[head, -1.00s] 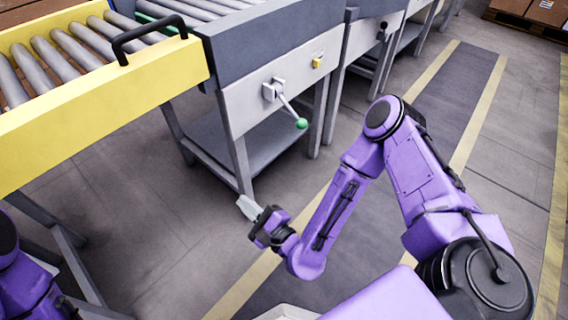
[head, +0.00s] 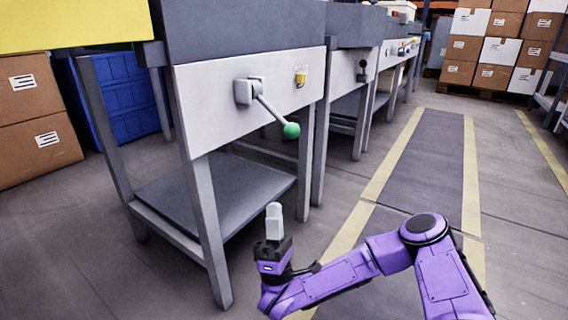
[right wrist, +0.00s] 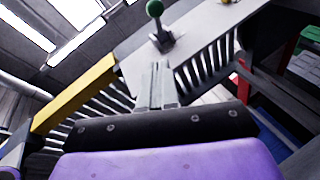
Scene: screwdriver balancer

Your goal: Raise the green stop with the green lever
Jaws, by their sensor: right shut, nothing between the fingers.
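The green lever is a grey rod with a green ball knob (head: 291,130), angled down to the right from a grey mount (head: 247,91) on the white side panel of the conveyor frame. It also shows near the top of the right wrist view (right wrist: 155,8). My right gripper (head: 273,212) is shut and empty, pointing up, below and slightly left of the knob and apart from it. Its closed fingers also show in the right wrist view (right wrist: 156,85). The green stop is not in the head view now. My left gripper is not in view.
A yellow button box (head: 301,76) sits right of the lever on the panel. A lower shelf (head: 215,190) and legs stand under the frame. A black-knobbed lever (head: 362,68) is on the neighbouring frame. The floor lane (head: 425,165) at right is clear.

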